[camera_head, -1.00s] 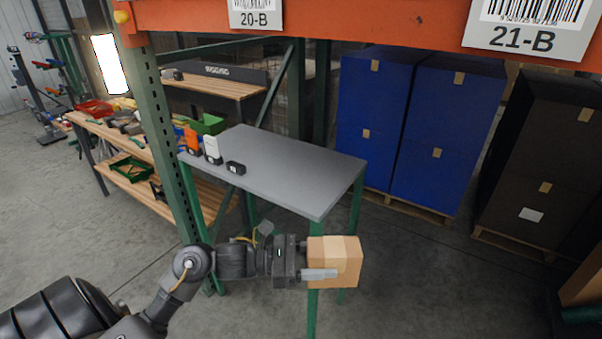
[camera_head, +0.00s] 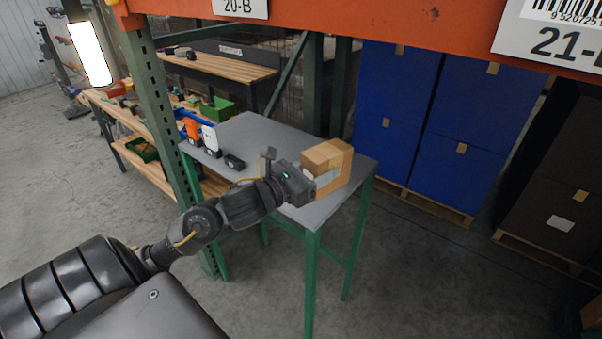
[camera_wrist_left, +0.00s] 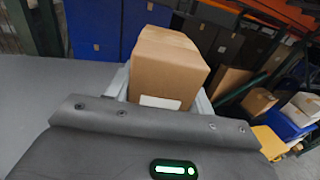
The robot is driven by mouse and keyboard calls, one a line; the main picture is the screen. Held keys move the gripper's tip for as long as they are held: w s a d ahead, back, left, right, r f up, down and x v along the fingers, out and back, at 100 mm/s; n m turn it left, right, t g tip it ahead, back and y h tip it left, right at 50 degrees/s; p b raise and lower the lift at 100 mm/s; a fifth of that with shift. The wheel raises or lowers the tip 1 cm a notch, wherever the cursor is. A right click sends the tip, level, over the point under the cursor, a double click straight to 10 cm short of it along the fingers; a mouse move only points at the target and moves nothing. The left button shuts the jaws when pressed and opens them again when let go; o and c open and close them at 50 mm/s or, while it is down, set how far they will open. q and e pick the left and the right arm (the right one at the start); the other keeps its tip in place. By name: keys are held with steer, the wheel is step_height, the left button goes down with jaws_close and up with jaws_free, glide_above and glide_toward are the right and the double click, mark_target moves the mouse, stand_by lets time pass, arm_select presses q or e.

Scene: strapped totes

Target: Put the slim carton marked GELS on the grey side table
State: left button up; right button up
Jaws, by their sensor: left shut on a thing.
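My left gripper (camera_head: 312,182) is shut on a small brown carton (camera_head: 338,160) with a lighter tape band. The carton is over the right part of the grey side table (camera_head: 262,132) in the head view; I cannot tell whether it touches the top. In the left wrist view the carton (camera_wrist_left: 168,62) sits between the two fingers, with a white label low on its near face. No GELS marking is readable. The grey tabletop (camera_wrist_left: 40,95) shows at the left there. My right gripper is not in view.
An orange item (camera_head: 191,128), a white item (camera_head: 210,138) and a small black item (camera_head: 234,162) stand at the table's left side. An orange rack beam (camera_head: 400,30) crosses above, and a green post (camera_head: 160,120) stands at left. Blue stacks (camera_head: 390,110) stand behind. The tabletop's middle is clear.

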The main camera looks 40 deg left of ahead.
arm_select(q)
steer(key=s+a+r+n+y, duration=0.2)
steer(key=a+r+n+y, duration=0.1)
steer(key=a+r+y, duration=0.1)
arm_select(e)
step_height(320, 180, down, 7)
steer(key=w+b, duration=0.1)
steer(key=b, duration=0.6)
arm_select(q)
steer(key=shift+w+a+f+p, duration=1.7)
steer(key=shift+w+a+f, duration=3.4)
step_height(320, 180, down, 2)
steer(key=shift+w+f+p, duration=0.1)
steer(key=shift+p, duration=0.5)
steer(key=shift+a+f, duration=0.1)
steer(key=shift+f, duration=0.4)
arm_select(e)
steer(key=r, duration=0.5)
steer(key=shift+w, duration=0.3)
arm_select(q)
steer(key=shift+f, duration=0.1)
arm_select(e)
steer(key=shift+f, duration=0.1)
